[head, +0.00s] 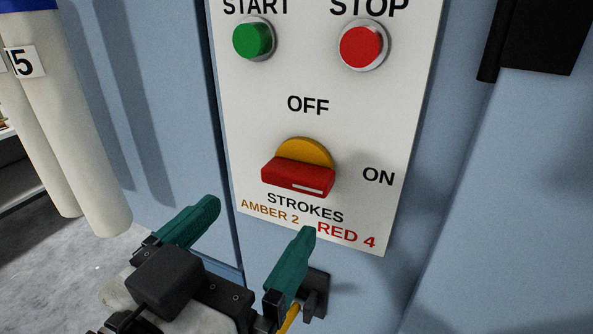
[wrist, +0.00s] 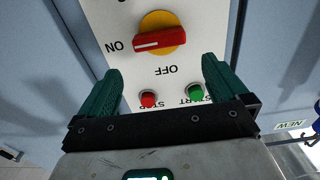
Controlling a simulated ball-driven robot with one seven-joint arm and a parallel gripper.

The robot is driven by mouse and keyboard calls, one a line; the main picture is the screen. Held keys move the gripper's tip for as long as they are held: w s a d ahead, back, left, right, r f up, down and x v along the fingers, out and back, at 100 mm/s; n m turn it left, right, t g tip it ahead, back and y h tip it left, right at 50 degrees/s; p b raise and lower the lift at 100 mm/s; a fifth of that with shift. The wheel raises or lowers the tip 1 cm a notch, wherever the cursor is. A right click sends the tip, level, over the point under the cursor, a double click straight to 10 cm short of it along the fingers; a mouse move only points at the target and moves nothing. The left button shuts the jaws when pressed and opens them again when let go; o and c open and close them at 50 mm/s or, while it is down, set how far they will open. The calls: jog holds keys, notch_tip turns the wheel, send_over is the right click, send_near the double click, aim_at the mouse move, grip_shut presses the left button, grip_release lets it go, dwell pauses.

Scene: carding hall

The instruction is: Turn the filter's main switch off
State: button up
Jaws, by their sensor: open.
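The main switch is a red bar handle (head: 298,178) on a round amber base (head: 306,151), on a white panel (head: 250,112). The handle lies roughly level, its white mark at the right end toward the ON label (head: 378,177). The OFF label (head: 308,105) is above the switch. In the wrist view, where the panel appears upside down, the handle (wrist: 160,40) has its mark toward ON. My gripper (head: 258,220) is open and empty, below and in front of the switch. Its green fingers also show in the wrist view (wrist: 162,70), apart from the handle.
A green START button (head: 253,39) and a red STOP button (head: 361,46) sit above the switch. Lettering below it reads STROKES, AMBER 2, RED 4. A black fitting (head: 316,293) is under the panel. Pale cylinders (head: 80,130) stand at left.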

aim_at(291, 181)
jog(key=p+x, duration=0.1)
jog(key=x, duration=0.8)
jog(key=shift+w+d+f, duration=0.1)
jog(key=shift+w+d, duration=0.05)
jog(key=shift+w, duration=0.2)
jog(key=shift+c, duration=0.3)
jog(key=c, duration=0.6)
